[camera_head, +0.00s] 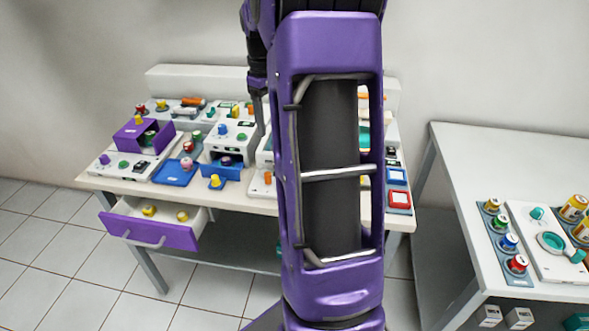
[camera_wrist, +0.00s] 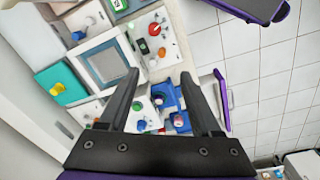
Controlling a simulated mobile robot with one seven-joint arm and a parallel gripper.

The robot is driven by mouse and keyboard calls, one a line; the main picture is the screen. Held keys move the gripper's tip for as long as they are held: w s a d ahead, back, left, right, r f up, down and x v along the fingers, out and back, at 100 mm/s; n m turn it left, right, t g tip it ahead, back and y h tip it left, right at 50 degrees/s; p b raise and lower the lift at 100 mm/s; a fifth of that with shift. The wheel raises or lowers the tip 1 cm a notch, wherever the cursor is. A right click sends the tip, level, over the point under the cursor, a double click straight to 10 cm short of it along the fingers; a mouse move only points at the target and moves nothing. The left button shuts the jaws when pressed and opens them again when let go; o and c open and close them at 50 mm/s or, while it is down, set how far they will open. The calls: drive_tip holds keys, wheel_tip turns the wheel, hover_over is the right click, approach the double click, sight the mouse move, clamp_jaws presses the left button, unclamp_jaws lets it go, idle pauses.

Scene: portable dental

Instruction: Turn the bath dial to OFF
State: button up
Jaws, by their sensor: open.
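I cannot tell which dial is the bath dial, as no label is readable. Candidate dials on the bench (camera_head: 240,202) include a green knob (camera_head: 123,165) on the white panel at left and a blue knob (camera_head: 222,130) on a white box. In the wrist view, a red knob (camera_wrist: 154,28) sits on a white panel, and a yellow knob (camera_wrist: 56,89) sits on a teal panel. My gripper (camera_wrist: 160,75) is open and empty above the bench, its fingers spread over a white unit and a blue tray. My arm hides the bench's middle right in the head view.
A purple-fronted drawer (camera_head: 150,232) stands open at the bench's front left. A purple open box (camera_head: 143,134) and a blue tray (camera_head: 178,172) sit on the crowded bench. A second white table (camera_head: 500,160) with cans stands at right. Tiled floor is free in front.

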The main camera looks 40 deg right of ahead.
drive_tip(key=shift+y, duration=0.4)
drive_tip(key=d+f, duration=0.1)
drive_tip(key=f, duration=0.5)
drive_tip(key=s+d+f+b, duration=0.1)
drive_tip(key=f, duration=0.5)
drive_tip(key=s+d+f+b, duration=0.1)
drive_tip(key=f, duration=0.5)
drive_tip(key=shift+d+f, duration=0.25)
drive_tip(key=shift+f, duration=0.05)
clamp_jaws()
